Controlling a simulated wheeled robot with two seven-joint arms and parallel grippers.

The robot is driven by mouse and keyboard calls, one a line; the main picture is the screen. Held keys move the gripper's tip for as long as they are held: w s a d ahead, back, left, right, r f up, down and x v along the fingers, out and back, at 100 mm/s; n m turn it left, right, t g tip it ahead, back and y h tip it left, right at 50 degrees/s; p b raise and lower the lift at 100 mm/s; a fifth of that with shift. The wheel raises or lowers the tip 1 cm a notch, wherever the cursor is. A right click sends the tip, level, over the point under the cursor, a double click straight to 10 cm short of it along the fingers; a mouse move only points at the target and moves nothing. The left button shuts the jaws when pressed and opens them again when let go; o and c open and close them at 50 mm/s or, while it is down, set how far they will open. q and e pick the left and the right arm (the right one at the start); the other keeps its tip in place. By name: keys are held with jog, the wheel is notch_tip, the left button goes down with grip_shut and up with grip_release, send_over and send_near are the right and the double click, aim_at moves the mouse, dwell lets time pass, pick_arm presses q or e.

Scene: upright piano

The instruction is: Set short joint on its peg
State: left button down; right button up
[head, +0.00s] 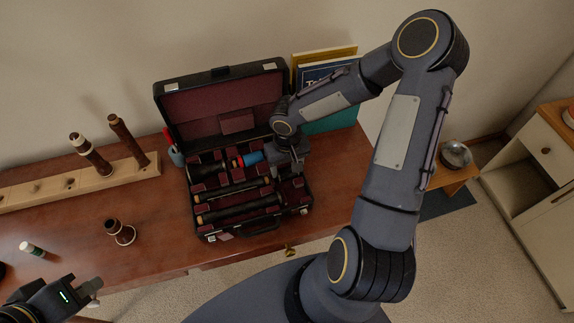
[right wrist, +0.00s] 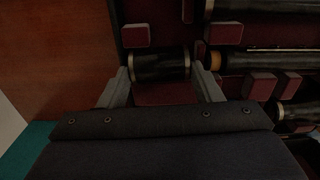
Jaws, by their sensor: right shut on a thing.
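The short joint (right wrist: 160,67) is a black cylinder with a silver ring at each end, seen in the right wrist view. My right gripper (right wrist: 164,80) is shut on it, one finger at each end, over the open case. In the head view my right gripper (head: 294,166) is at the case's right side and mostly hides the joint. The wooden peg rack (head: 48,190) lies at the left with some bare pegs. Two dark wooden joints (head: 90,154) (head: 128,142) stand on its right part. My left gripper (head: 91,288) is at the lower left, away from these things; its jaw gap is unclear.
The red-lined case (head: 222,103) lies open on the desk (head: 165,222) with long black joints (head: 238,209) inside. A brown flared piece (head: 120,232) and a small white tube (head: 32,249) stand or lie in front of the rack. Books (head: 325,68) are behind the case.

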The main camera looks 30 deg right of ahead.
jog(key=shift+f+b, duration=0.3)
jog(key=o, duration=1)
jog(key=shift+r, duration=0.1)
jog(key=shift+c, duration=0.2)
